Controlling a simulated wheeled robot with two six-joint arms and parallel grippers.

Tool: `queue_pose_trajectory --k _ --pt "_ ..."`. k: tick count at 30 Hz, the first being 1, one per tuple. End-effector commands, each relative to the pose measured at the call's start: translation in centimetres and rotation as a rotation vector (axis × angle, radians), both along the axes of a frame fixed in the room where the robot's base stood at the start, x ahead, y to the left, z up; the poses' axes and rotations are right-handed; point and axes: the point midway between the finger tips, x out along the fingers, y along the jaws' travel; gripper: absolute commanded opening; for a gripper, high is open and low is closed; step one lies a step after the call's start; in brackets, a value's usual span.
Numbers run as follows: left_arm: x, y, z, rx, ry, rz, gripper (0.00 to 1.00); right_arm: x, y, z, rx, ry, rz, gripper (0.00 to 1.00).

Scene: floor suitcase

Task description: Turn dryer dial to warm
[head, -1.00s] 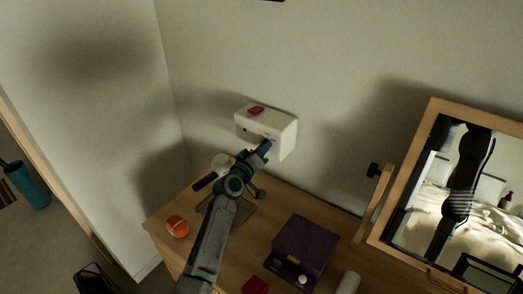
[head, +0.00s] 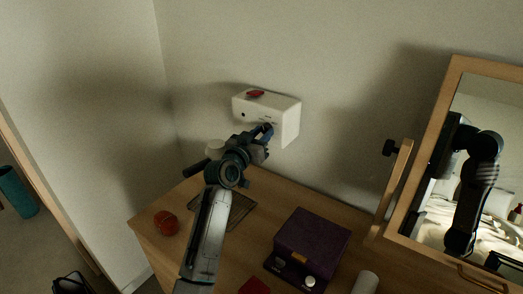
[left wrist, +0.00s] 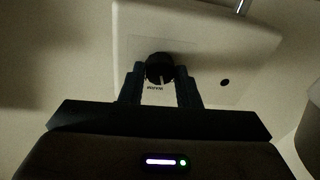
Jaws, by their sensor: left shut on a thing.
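The dryer (head: 262,108) is a white box fixed to the wall, with a red piece on its top. Its dial (left wrist: 159,66) is a dark round knob with a pale pointer mark, on the front face in the left wrist view. Small lettering is printed just below the knob there, too small to read surely. My left gripper (head: 264,130) reaches up to the dryer's front. In the left wrist view its two fingers (left wrist: 160,76) are shut on the dial, one on each side. In the head view the gripper hides the dial. My right gripper is not in view.
A wood-framed mirror (head: 447,100) stands at right, reflecting my arm.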

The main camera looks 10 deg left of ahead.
Motion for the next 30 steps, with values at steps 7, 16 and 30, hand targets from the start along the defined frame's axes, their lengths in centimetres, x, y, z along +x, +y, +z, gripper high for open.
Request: queue_pose_trajectory --k 7,16,30 --pt "0.0 0.1 -0.7 0.169 -0.068 0.0 0.07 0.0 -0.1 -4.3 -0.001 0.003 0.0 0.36" --pt "0.0 0.1 -0.5 0.288 -0.114 0.0 0.06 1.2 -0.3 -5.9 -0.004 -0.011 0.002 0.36" --pt "0.1 0.1 -0.3 0.32 -0.125 -0.002 0.06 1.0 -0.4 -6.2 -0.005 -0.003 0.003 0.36"
